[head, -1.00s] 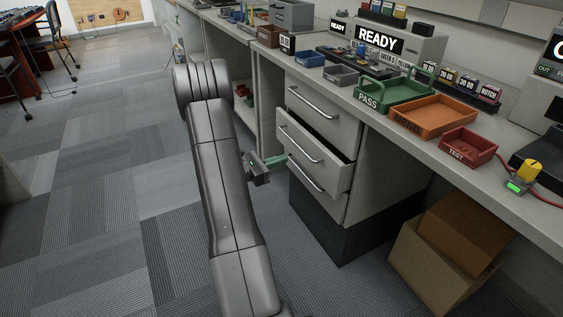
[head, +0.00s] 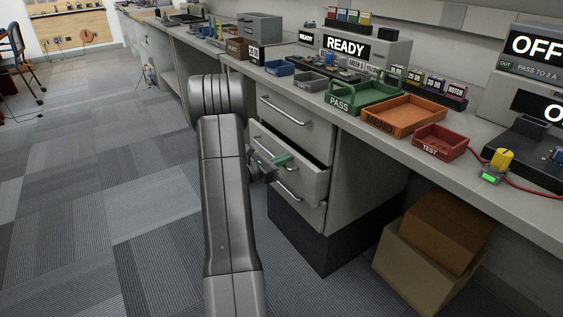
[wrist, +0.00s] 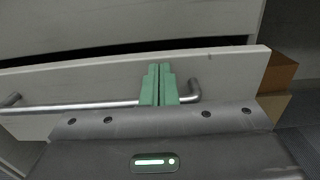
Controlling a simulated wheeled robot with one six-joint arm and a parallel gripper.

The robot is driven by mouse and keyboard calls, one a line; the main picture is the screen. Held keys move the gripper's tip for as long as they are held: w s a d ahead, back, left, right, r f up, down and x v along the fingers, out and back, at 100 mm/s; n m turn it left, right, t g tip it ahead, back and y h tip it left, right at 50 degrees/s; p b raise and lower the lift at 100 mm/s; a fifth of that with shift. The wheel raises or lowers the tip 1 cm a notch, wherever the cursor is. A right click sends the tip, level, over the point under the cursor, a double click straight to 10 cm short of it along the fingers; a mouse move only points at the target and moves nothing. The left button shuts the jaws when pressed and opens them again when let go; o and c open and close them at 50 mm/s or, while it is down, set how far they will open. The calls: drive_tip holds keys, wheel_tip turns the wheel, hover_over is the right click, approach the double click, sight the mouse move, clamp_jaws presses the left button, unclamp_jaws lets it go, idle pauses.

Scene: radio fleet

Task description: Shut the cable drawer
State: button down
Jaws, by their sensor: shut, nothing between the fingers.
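The middle drawer (head: 312,178) of the grey cabinet under the bench is partly pulled out, with a dark gap above its front; no label shows on it. In the wrist view its pale front (wrist: 225,72) spans the picture, with a bar handle (wrist: 75,107) along it. My gripper (head: 285,160) has green fingers pressed together and empty. In the wrist view the gripper (wrist: 160,72) is at the drawer front, just left of the handle's right end. I cannot tell whether the fingertips touch the front.
The top drawer (head: 284,110) is flush above. Cardboard boxes (head: 424,262) stand on the floor right of the cabinet. The bench above carries a green tray (head: 352,108), an orange tray (head: 410,122) and a red tray (head: 440,142). Carpet at left (head: 90,170) is clear.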

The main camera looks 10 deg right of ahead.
drive_tip(key=x, duration=0.4)
drive_tip(key=shift+d+r, duration=0.1)
drive_tip(key=shift+d, duration=0.2)
drive_tip(key=shift+w, duration=0.1)
drive_tip(key=shift+r, duration=0.1)
drive_tip(key=shift+a, duration=0.15)
drive_tip(key=p, duration=0.3)
approach(295, 151)
drive_tip(key=shift+s+a+f, duration=0.2)
drive_tip(key=shift+s+a, duration=0.1)
drive_tip(key=shift+a, duration=0.4)
drive_tip(key=shift+s+a+f, duration=0.25)
drive_tip(key=shift+s+a, duration=0.05)
drive_tip(key=shift+a, duration=0.35)
drive_tip(key=shift+s+a+f, duration=0.2)
drive_tip(key=shift+s+a, duration=0.1)
drive_tip(key=shift+a, duration=0.4)
